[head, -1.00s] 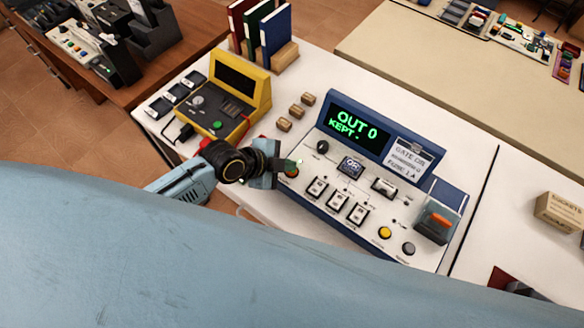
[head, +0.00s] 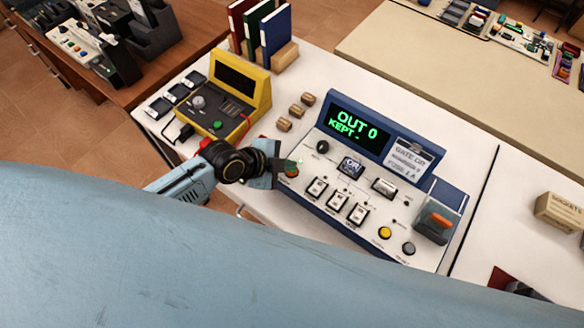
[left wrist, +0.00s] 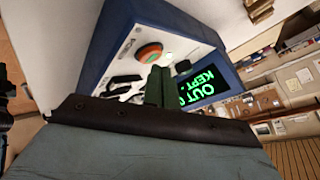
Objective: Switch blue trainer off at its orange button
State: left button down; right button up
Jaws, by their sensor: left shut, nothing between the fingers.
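The blue trainer (head: 331,193) stands on the white bench with its sloped white panel up. Its screen (head: 356,124) is lit green and reads "OUT 0 KEPT". The orange button (head: 291,173) is at the panel's left end, partly hidden by my gripper in the head view. In the left wrist view the orange button (left wrist: 149,53) shows clearly, just beyond and left of the fingertips. My left gripper (head: 294,163) is shut and empty, its tips close over the button. I cannot tell whether they touch it. My right gripper is in neither view.
A yellow trainer (head: 258,91) with cables stands left of the blue one. Small wooden blocks (head: 296,111) lie between them, with books (head: 272,32) behind. Bench room is free right of the trainer.

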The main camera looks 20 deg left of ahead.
pick_arm(q)
jog(key=shift+f, duration=0.1)
jog(key=shift+f, duration=0.4)
jog(key=shift+b, duration=0.3)
dwell(0.4)
jog(key=shift+r+p, duration=0.45)
jog(key=shift+p, duration=0.1)
jog(key=shift+r, duration=0.1)
notch_tip(320, 180, up, 6)
jog(key=p, duration=0.5)
jog(key=shift+p, duration=0.4)
dwell(0.8)
